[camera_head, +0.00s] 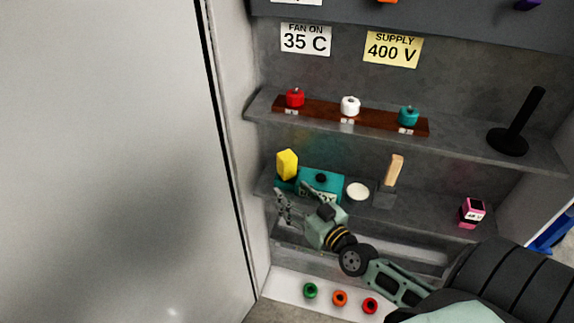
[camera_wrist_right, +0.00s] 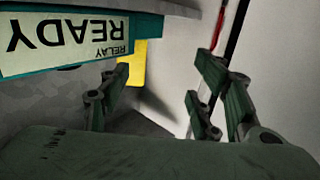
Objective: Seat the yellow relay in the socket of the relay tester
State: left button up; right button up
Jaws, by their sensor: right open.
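The yellow relay (camera_head: 287,164) stands upright at the left end of the teal relay tester (camera_head: 328,182) on the lower shelf. Its lower end meets teal tester material, but I cannot tell how deep it sits in the socket. My right gripper (camera_head: 286,204) is open and empty, in front of and below the relay. In the right wrist view the tester's label (camera_wrist_right: 65,33) reads RELAY READY upside down. The relay (camera_wrist_right: 135,65) shows partly behind it there, beyond the open fingers (camera_wrist_right: 160,90). My left gripper is out of view.
A white disc (camera_head: 358,191), a wooden-handled tool (camera_head: 392,175) and a pink device (camera_head: 472,212) stand right of the tester. The upper shelf holds a brown strip (camera_head: 378,117) with coloured knobs. Several coloured rings lie at the bottom. A pale panel (camera_head: 110,160) closes the left side.

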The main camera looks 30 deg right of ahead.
aim_at(291, 168)
jog(key=d, duration=0.1)
jog(key=d+h, duration=0.1)
jog(key=d+r+m, duration=0.1)
jog(key=shift+w+d+t+h, duration=0.3)
jog(key=shift+w+h, duration=0.1)
jog(key=w, duration=0.6)
jog(key=shift+w+d+r+p, duration=0.25)
jog(key=shift+w+r+p, duration=0.05)
jog(key=shift+w+p, duration=0.1)
jog(key=shift+w, duration=0.3)
jog(key=shift+s, duration=0.1)
jog(key=c, duration=1.5)
